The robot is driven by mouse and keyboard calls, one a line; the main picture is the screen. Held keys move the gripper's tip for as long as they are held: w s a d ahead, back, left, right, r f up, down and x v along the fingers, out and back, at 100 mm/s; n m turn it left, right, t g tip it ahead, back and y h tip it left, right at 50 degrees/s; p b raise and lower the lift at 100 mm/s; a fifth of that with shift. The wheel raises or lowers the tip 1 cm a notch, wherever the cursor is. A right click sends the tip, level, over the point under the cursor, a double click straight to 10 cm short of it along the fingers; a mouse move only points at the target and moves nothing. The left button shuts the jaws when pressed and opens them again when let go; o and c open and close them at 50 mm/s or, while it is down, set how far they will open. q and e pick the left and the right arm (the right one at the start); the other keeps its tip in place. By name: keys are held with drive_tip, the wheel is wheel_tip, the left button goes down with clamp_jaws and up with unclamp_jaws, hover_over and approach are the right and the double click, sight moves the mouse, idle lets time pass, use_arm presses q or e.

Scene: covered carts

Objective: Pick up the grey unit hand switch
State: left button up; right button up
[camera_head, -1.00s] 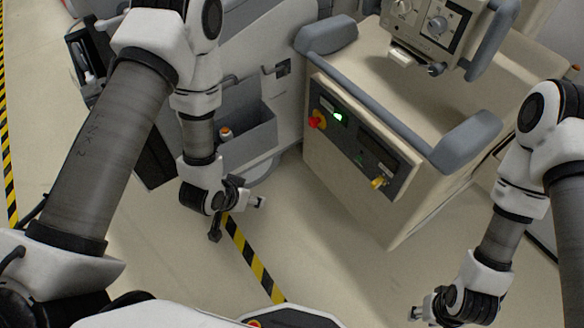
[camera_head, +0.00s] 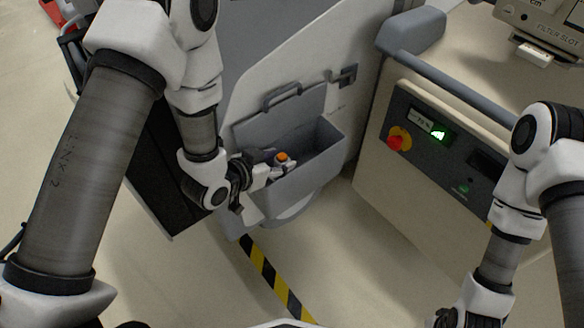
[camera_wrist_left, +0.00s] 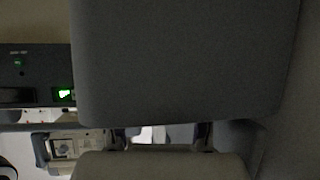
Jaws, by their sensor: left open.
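The hand switch (camera_head: 283,157), with an orange button on top, stands in the open grey bin (camera_head: 318,180) on the side of the grey unit. Only its upper part shows above the bin's rim. My left gripper (camera_head: 276,171) is open at the bin's near left side, its fingers pointing at the switch and very close to it. I cannot tell whether they touch it. In the left wrist view a large dark grey surface fills the middle, and I cannot make out the switch there. My right gripper (camera_head: 446,318) is partly cut off at the bottom edge.
The beige unit (camera_head: 400,190) stands right of the bin, with a red knob (camera_head: 396,139) and a lit green display (camera_head: 438,134). Its panel also shows in the left wrist view (camera_wrist_left: 35,75). Floor with yellow-black tape (camera_head: 268,275) lies clear below.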

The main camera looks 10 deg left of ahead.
use_arm(q)
drive_tip(key=shift+s+r, duration=0.15)
drive_tip(key=shift+r, duration=0.15)
drive_tip(key=shift+s+r, duration=0.1)
drive_tip(key=shift+s, duration=0.05)
drive_tip(key=c, duration=0.3)
clamp_jaws()
